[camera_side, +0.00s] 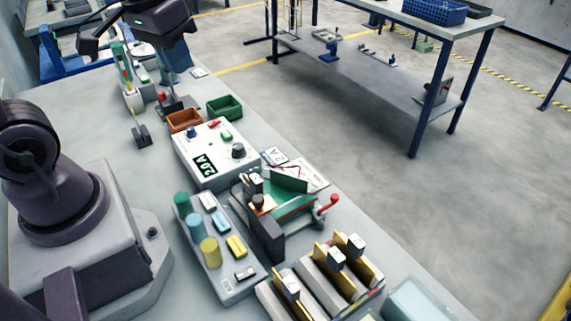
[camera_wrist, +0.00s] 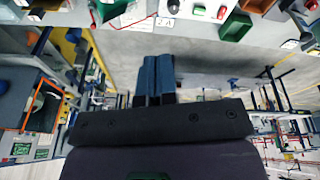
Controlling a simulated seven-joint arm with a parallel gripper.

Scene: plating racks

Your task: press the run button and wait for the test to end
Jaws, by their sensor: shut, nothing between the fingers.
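A white control box (camera_side: 220,170) with a lit "2.0A" display stands on the bench in the side view. Its top carries a green button (camera_side: 227,135), a red switch (camera_side: 214,124), a blue part (camera_side: 192,132) and a black knob (camera_side: 238,150). No label tells which one is the run button. My gripper (camera_wrist: 157,60) shows in the wrist view with its blue fingers together and empty. In the side view my wrist is at the top left, behind and above the box, apart from it. The green button (camera_wrist: 199,9) also shows at the top of the wrist view.
An orange bin (camera_side: 184,121) and a green bin (camera_side: 225,107) stand just behind the box. A green fixture with a red-handled lever (camera_side: 328,204) is in front of it. A tray with colored cylinders (camera_side: 228,285) and a rack of boards (camera_side: 325,285) are nearer.

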